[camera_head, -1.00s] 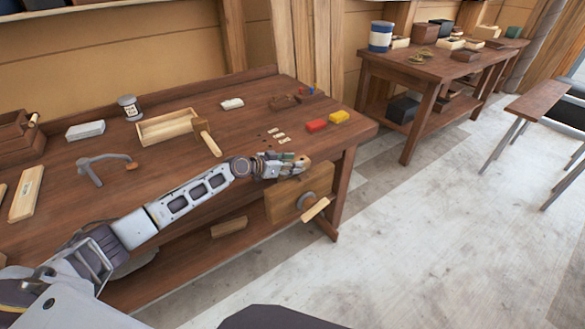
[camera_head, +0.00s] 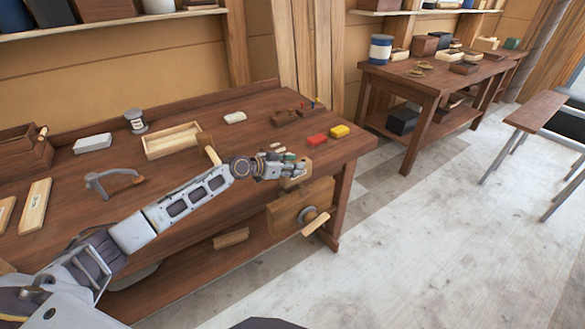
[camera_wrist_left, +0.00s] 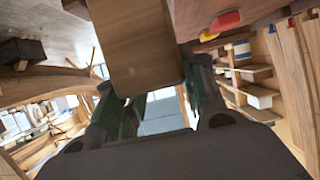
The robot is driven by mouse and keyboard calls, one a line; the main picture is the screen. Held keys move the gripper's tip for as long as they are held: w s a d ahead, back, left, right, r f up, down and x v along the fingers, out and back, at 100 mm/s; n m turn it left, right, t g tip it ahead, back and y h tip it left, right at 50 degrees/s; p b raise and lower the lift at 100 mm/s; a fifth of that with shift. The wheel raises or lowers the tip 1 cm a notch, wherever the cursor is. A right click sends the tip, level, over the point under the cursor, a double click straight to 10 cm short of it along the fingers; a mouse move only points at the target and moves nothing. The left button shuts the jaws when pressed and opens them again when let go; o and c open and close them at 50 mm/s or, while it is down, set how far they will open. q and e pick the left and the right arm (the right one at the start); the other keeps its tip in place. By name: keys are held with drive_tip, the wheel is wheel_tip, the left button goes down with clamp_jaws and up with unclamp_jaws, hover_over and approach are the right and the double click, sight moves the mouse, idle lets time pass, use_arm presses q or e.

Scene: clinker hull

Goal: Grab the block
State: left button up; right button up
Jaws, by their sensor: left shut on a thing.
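My left gripper (camera_head: 287,171) is above the front right edge of the workbench, over the wooden vise. It is shut on a plain brown wooden block (camera_wrist_left: 135,50), which sits between the two fingers in the left wrist view. In the head view only a small tan part of the block (camera_head: 297,182) shows, as the fingers cover much of it. The block looks clear of the bench, but the gap is hard to judge. My right gripper is not in view.
The vise (camera_head: 302,207) juts from the bench front below my gripper. A red piece (camera_head: 317,139) and a yellow piece (camera_head: 339,131) lie just behind it.

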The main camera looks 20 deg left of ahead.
use_arm(q)
drive_tip(key=s+a+b, duration=0.6)
drive_tip(key=s+a, duration=0.5)
drive_tip(key=s, duration=0.3)
drive_tip(key=shift+r, duration=0.15)
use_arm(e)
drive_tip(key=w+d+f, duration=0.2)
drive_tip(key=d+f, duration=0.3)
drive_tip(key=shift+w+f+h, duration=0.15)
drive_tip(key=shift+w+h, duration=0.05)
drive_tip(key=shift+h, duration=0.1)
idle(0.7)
